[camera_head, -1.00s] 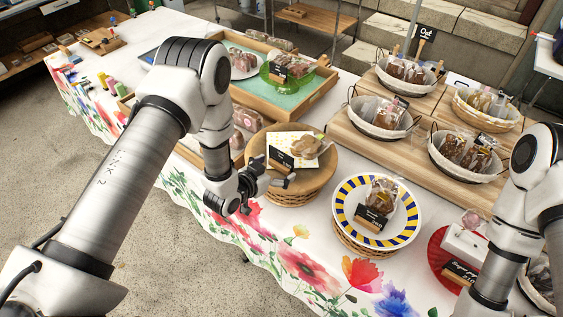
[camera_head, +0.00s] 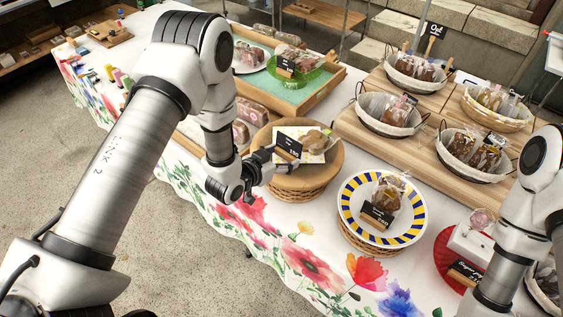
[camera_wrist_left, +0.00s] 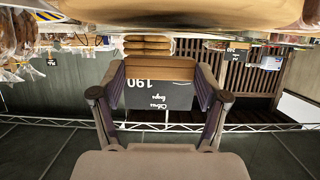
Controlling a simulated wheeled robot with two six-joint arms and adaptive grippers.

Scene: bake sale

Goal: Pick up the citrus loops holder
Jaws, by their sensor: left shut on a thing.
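The citrus loops holder is a small black card (camera_head: 288,146) on a wooden foot. It is at the left front of the round wood-topped basket (camera_head: 318,178). In the left wrist view the card (camera_wrist_left: 158,97) appears upside down, reading "Citrus loops 190", with its foot between the two fingers. My left gripper (camera_head: 268,160) is shut on this holder, at the basket's left edge. It also shows in the left wrist view (camera_wrist_left: 160,75). I cannot tell if the holder still touches the basket top. My right gripper is out of view.
A bagged bake (camera_head: 318,141) lies on a patterned napkin just behind the holder. A blue and yellow rimmed plate (camera_head: 352,222) stands to the right. A wooden tray (camera_head: 323,92) is behind, and a wooden board (camera_head: 425,160) with several baskets is at right.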

